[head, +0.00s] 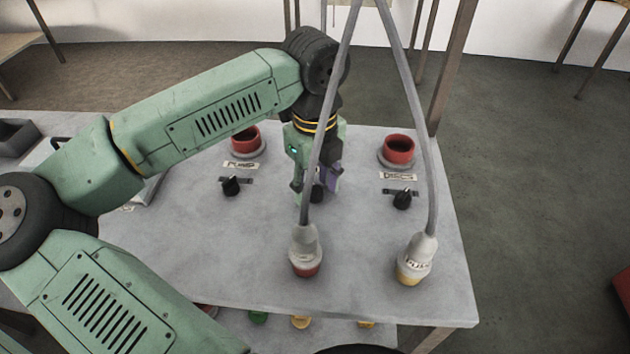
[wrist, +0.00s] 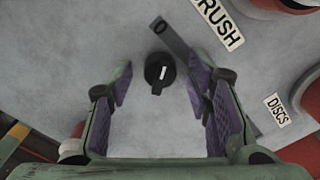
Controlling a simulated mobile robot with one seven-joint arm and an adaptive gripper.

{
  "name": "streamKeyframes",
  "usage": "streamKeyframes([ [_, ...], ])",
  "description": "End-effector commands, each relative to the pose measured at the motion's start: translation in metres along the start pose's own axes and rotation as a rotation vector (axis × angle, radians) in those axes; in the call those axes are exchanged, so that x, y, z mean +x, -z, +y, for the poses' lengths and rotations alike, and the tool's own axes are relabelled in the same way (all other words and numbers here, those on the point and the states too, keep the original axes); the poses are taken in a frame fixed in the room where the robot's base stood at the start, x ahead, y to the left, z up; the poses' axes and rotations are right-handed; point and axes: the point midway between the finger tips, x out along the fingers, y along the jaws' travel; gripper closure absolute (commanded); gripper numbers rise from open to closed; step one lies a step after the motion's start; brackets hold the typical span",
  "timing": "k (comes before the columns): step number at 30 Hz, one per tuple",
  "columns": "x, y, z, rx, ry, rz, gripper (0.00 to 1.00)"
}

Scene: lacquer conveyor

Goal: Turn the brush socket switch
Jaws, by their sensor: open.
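The brush socket switch is a round black knob (wrist: 160,72) with a white line in the wrist view. It sits on the grey panel near a grey strip (wrist: 174,43) marked 0 and a label ending in RUSH (wrist: 218,24). My gripper (wrist: 162,88) is open, with one purple-padded finger on each side of the knob and a gap to both. In the head view my gripper (head: 316,192) points down at the table between two other switches. The knob (head: 317,193) is partly hidden there by my fingers, and the socket behind is hidden by my arm.
A DISCS label (head: 398,177), red socket (head: 398,149) and black switch (head: 402,200) are at right. A similar socket (head: 245,138) and switch (head: 231,186) are at left. Two plugs with hanging cables (head: 306,262) (head: 411,262) stand in front; one cable crosses before my gripper.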

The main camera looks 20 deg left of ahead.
Motion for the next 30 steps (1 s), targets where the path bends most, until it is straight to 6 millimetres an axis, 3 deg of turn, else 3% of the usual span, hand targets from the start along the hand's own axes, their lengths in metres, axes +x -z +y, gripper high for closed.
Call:
streamKeyframes([
  [7,0.0007,0.0001,0.0000,0.000,0.000,0.000,0.55],
  [27,0.0002,0.0001,-0.0001,0.000,0.000,0.000,1.00],
  [30,0.0003,0.0001,-0.0001,0.001,0.000,0.000,1.00],
])
